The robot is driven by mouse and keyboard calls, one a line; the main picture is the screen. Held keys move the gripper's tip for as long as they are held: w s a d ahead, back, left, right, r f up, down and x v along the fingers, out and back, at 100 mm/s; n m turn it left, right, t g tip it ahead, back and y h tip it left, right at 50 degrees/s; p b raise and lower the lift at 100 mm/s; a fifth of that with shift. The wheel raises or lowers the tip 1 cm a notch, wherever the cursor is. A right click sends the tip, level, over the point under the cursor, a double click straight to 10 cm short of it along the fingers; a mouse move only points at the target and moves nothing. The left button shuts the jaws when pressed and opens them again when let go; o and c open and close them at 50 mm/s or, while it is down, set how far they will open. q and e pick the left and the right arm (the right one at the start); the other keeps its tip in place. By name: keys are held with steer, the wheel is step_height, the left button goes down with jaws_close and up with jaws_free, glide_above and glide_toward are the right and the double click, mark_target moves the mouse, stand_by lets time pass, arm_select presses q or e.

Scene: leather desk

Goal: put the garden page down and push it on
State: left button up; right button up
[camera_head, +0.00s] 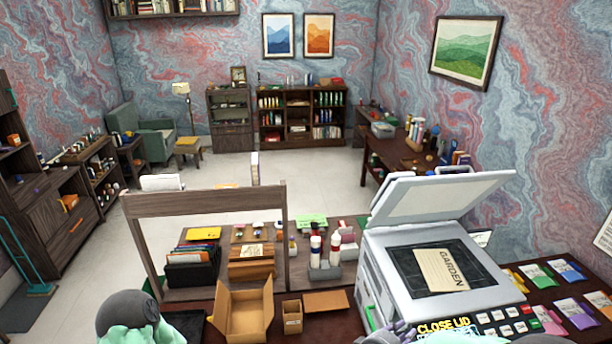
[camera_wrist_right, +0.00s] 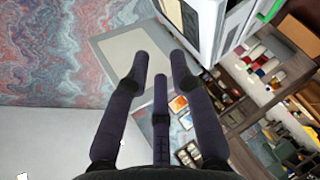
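The garden page (camera_head: 441,270), a cream sheet with the word GARDEN, lies on the dark glass (camera_head: 408,281) of the white copier (camera_head: 372,268). The copier's lid (camera_head: 440,195) stands raised. My right gripper (camera_head: 402,331), with purple fingers, is low at the copier's front edge, apart from the page. In the right wrist view its fingers (camera_wrist_right: 160,65) are spread with nothing between them, and the copier (camera_wrist_right: 208,25) shows beyond them. My left gripper is not in view; only a grey and mint part of my left arm shows at the bottom left.
A button panel (camera_head: 490,322) labelled CLOSE LID is at the copier's front. Colored packets (camera_head: 537,276) lie to its right. An open cardboard box (camera_head: 244,312), a small box (camera_head: 292,317) and a wooden frame (camera_head: 205,203) stand to the left.

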steer(key=w+a+f+m+g+y+b, duration=0.15)
steer(key=f+y+b, duration=0.45)
steer(key=f, duration=1.1)
steer(key=w+a+f+m+t+y+b, duration=0.1)
steer(key=a+f+m+b, duration=0.15)
steer(key=f+b, duration=1.1)
steer(key=s+a+f+m+g+y+b, duration=0.2)
steer(key=s+f+b, duration=0.2)
steer(key=f, duration=0.8)
steer(key=s+a+f+m+g+y+b, duration=0.2)
steer(key=s+f+b, duration=0.3)
steer(key=s+f, duration=0.4)
steer(key=s+a+f+m+g+y+b, duration=0.2)
steer(key=s+a+f+g+y+b, duration=0.1)
steer(key=f, duration=1.1)
steer(key=s+a+g+b, duration=0.1)
steer(key=s+b, duration=0.1)
steer(key=s, duration=0.1)
steer(key=shift+s+a+f+m, duration=0.2)
steer(key=shift+s+f+m, duration=0.1)
steer(key=shift+f, duration=0.1)
steer(key=shift+g, duration=0.25)
